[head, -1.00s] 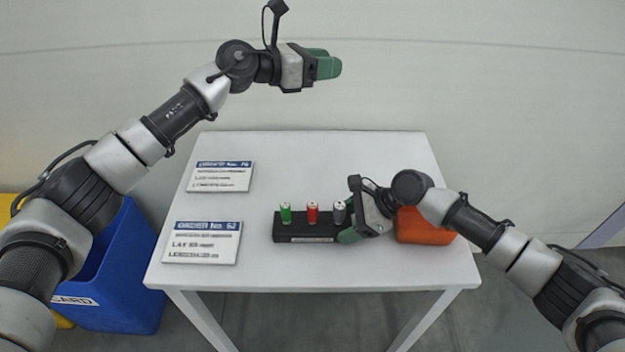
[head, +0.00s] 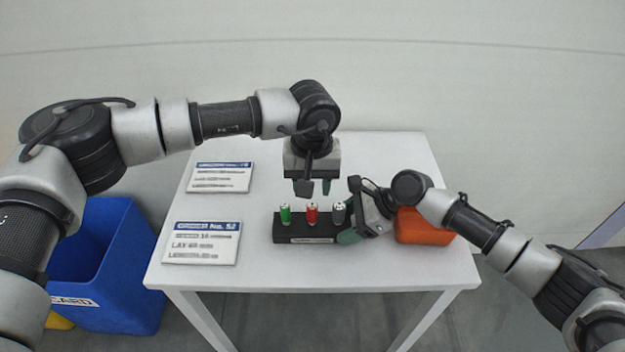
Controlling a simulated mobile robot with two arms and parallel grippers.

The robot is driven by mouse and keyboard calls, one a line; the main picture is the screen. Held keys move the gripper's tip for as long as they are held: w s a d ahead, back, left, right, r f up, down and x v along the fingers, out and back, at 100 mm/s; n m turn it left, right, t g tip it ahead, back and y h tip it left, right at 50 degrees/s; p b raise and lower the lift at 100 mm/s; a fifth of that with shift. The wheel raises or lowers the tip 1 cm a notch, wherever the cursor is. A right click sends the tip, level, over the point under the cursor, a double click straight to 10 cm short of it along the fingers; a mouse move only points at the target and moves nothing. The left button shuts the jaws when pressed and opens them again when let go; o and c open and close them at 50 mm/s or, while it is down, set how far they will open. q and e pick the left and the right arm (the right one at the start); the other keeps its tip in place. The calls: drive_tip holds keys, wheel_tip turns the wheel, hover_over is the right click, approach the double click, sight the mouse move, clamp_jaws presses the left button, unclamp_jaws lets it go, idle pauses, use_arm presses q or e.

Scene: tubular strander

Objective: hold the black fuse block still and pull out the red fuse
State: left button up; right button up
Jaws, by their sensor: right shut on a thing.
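The black fuse block (head: 300,231) lies on the white table, with a green fuse (head: 285,214), the red fuse (head: 312,213) and a grey fuse (head: 339,212) standing in it from left to right. My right gripper (head: 348,236) is shut on the right end of the block. My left gripper (head: 313,188) points down above the red fuse, apart from it. Its green fingers show partly below the dark wrist parts, which hide much of them. I cannot tell how far apart its fingers are.
The white table (head: 270,270) carries two printed cards on its left, an upper one (head: 222,178) and a lower one (head: 202,243). An orange box (head: 424,226) stands right of the block, behind my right wrist. A blue bin (head: 125,270) stands on the floor at left.

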sight(312, 205)
use_arm(q)
drive_tip(key=shift+f, duration=4.35)
clamp_jaws()
drive_tip(key=shift+r, duration=0.1)
drive_tip(key=shift+r, duration=3.25)
drive_tip(key=shift+r, duration=0.15)
use_arm(e)
drive_tip(key=o, duration=1.1)
